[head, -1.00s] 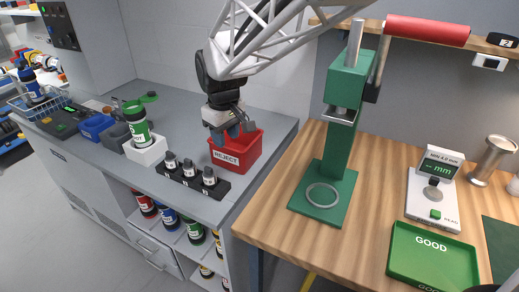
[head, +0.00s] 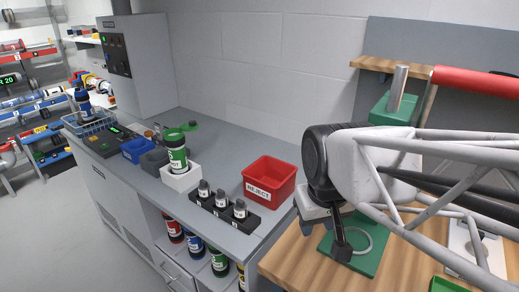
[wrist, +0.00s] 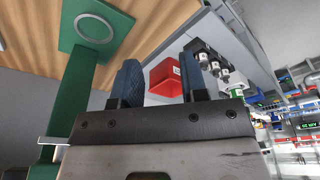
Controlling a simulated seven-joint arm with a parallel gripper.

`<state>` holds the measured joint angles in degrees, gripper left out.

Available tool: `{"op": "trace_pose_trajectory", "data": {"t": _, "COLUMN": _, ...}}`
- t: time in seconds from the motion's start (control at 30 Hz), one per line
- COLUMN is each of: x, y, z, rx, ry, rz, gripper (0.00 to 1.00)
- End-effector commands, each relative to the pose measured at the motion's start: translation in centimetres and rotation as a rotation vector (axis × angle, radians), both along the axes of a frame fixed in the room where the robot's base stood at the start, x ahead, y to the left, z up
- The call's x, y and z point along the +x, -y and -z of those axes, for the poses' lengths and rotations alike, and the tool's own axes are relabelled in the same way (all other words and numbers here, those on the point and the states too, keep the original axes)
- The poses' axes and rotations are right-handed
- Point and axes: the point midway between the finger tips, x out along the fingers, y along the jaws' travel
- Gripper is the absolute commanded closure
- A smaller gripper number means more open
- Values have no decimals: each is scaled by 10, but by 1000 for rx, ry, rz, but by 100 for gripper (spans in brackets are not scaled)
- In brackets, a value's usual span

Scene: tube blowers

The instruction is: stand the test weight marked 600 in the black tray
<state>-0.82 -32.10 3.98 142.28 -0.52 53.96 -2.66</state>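A red REJECT bin (head: 269,182) stands between the tray and my arm. The green press base (head: 360,245) with a ring is on the wooden table. The grey bench behind the tray is clear.

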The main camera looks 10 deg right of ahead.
Motion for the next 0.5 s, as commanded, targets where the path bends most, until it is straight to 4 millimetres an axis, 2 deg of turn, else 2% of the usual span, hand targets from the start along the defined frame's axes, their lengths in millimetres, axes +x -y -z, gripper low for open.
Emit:
{"op": "trace_pose_trajectory", "data": {"t": 0.1, "x": -18, "y": 4, "z": 4, "rx": 6, "ry": 13, "rz": 42, "gripper": 60}}
{"op": "trace_pose_trajectory", "data": {"t": 0.2, "x": -28, "y": 6, "z": 5, "rx": 10, "ry": 22, "rz": 67, "gripper": 60}}
{"op": "trace_pose_trajectory", "data": {"t": 0.5, "x": -35, "y": 7, "z": 8, "rx": 12, "ry": 25, "rz": 85, "gripper": 60}}
